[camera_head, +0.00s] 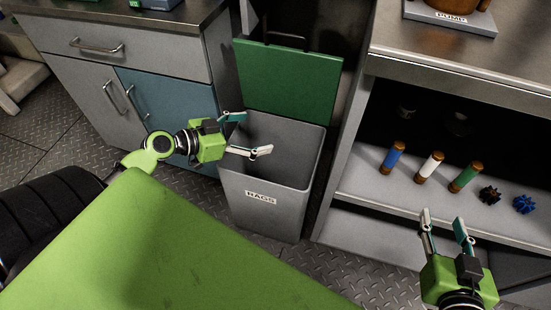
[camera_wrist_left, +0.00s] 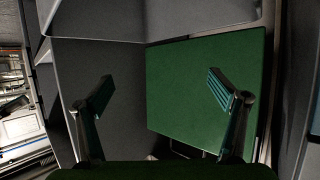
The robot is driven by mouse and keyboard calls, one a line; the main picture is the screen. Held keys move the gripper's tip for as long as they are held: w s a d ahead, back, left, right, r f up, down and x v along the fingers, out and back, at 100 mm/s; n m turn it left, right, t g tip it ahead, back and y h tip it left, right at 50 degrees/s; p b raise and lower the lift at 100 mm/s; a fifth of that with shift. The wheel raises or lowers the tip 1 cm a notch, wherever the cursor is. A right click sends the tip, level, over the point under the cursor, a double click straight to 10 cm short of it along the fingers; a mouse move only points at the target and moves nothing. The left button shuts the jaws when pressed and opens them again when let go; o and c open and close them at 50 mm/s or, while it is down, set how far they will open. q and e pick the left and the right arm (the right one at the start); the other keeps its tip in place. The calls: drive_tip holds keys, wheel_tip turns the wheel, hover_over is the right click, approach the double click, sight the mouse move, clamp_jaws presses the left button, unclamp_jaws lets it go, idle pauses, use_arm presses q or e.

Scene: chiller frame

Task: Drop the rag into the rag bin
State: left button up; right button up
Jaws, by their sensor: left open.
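No rag is visible in either view, and the bin's floor is hidden. My right gripper (camera_head: 443,217) is open and empty before the shelf.
The drawer cabinet (camera_head: 85,50) is left of the bin. The shelf (camera_head: 375,195) at the right holds blue (camera_head: 394,157), white (camera_head: 430,166) and green (camera_head: 465,176) cylinders, plus black (camera_head: 489,195) and blue (camera_head: 524,204) gear-like parts. A pump base (camera_head: 450,17) sits above.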

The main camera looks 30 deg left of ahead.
use_arm(q)
drive_tip(key=v, duration=0.7)
drive_tip(key=shift+s+r, duration=0.2)
drive_tip(key=shift+s, duration=0.15)
drive_tip(key=shift+a, duration=0.1)
